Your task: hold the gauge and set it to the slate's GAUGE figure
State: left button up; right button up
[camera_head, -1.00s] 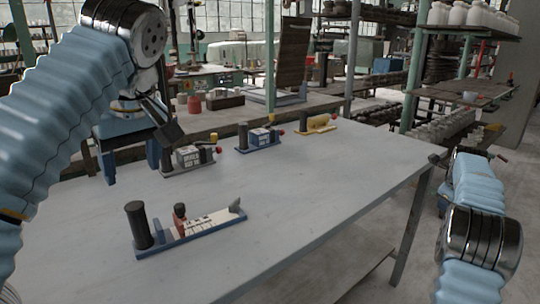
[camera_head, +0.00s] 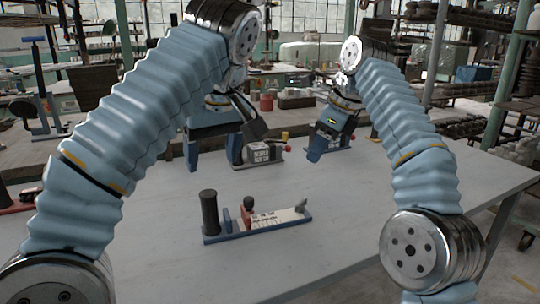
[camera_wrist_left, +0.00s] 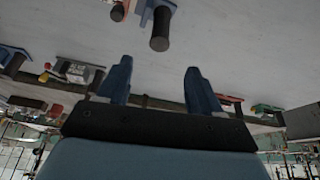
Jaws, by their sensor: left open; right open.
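The gauge (camera_head: 275,222) lies on the grey table, with a blue base, an upright black post at its left end, a red slider with a dark knob and a pale marked scale. Its figures are too small to read. The dark post (camera_wrist_left: 160,32) at the top of the left wrist view seems to be its grip. My left gripper (camera_head: 225,148) is open and empty, above and behind the gauge. Its two blue fingers (camera_wrist_left: 157,82) stand wide apart in the wrist view. My right gripper (camera_head: 328,140) is open, above the table's back, right of the left one. I cannot identify the slate.
Another stand (camera_head: 340,142) is partly hidden by my right gripper. The table (camera_head: 400,195) is clear around the gauge. A red object (camera_head: 20,203) lies far left.

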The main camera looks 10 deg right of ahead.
aim_at(209, 195)
pick_arm(q)
jog(key=x, duration=1.3)
jog(key=shift+w+f, duration=0.2)
jog(key=shift+f, duration=0.15)
pick_arm(e)
jog(key=s+a+n+g, duration=0.2)
jog(key=s+a, duration=0.3)
jog(key=a, duration=0.7)
jog(key=shift+s+r+n+y, duration=0.3)
jog(key=shift+r+n+y, duration=0.05)
jog(key=shift+n+y, duration=0.05)
jog(key=shift+a, duration=0.1)
pick_arm(q)
grip_shut()
